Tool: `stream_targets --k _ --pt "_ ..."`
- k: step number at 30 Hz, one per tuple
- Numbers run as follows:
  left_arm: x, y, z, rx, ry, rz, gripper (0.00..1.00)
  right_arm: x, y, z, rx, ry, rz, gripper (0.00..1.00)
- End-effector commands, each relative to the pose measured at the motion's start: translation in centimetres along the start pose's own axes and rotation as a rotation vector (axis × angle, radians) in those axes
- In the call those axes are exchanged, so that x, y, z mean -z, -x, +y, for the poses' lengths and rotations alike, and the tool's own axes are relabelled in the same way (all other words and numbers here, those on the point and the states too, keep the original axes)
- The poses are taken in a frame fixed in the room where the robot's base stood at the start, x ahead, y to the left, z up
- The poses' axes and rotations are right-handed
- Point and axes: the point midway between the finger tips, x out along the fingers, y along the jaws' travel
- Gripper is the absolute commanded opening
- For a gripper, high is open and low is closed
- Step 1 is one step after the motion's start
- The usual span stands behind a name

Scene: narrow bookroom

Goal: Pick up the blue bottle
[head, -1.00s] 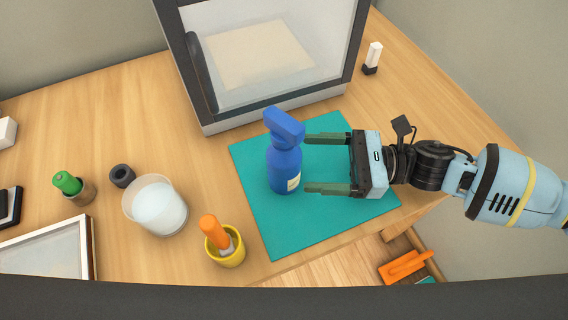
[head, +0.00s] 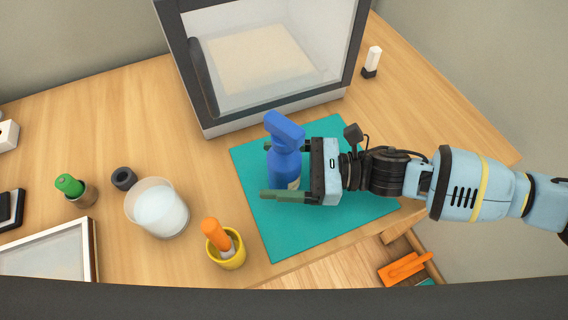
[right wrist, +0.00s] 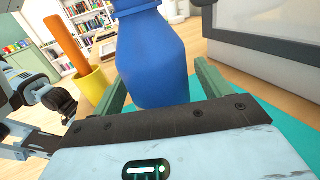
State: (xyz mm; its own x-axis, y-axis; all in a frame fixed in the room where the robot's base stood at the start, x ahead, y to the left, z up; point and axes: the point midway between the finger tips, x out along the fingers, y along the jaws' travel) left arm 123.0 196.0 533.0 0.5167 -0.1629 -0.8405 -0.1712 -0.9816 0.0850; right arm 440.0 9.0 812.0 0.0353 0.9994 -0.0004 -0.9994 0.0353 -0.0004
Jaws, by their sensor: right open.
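The blue bottle (head: 284,162) stands upright on the teal mat (head: 325,225) in the head view. It has a spray-type head and a pale label low on its side. My right gripper (head: 275,171) is open around the bottle, one finger on its near side and one on its far side, partly hidden behind it. In the right wrist view the bottle (right wrist: 150,58) fills the space between the two green fingers (right wrist: 158,85), close to the palm. My left gripper is not in the head view.
A glass-fronted box (head: 270,65) stands just behind the mat. A yellow cup (head: 228,255) with an orange-handled item, a clear tub (head: 158,210) and a green-topped item (head: 70,185) stand to the left. A white marker-like item (head: 372,60) stands at the back right.

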Motion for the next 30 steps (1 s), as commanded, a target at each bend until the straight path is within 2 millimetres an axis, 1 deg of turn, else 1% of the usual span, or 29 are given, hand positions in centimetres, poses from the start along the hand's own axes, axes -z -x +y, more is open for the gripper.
stream_targets --k 3,9,10,21,22,30 --pt "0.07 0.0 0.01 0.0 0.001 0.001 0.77 0.0 -0.64 -0.03 0.0 -0.001 0.001 0.77" --pt "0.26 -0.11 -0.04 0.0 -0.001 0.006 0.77 0.03 -0.67 -0.02 0.001 -0.001 0.001 0.77" --pt "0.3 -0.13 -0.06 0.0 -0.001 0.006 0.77 0.03 -0.67 -0.02 0.001 -0.001 0.001 0.76" --pt "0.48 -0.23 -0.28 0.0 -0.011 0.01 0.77 0.04 -0.65 -0.01 0.001 -0.001 0.001 0.27" --pt "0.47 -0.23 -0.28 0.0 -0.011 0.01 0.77 0.04 -0.65 -0.01 0.001 -0.001 0.001 0.24" --pt "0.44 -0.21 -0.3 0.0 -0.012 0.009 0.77 -0.11 -0.65 -0.01 0.0 -0.001 0.0 0.24"
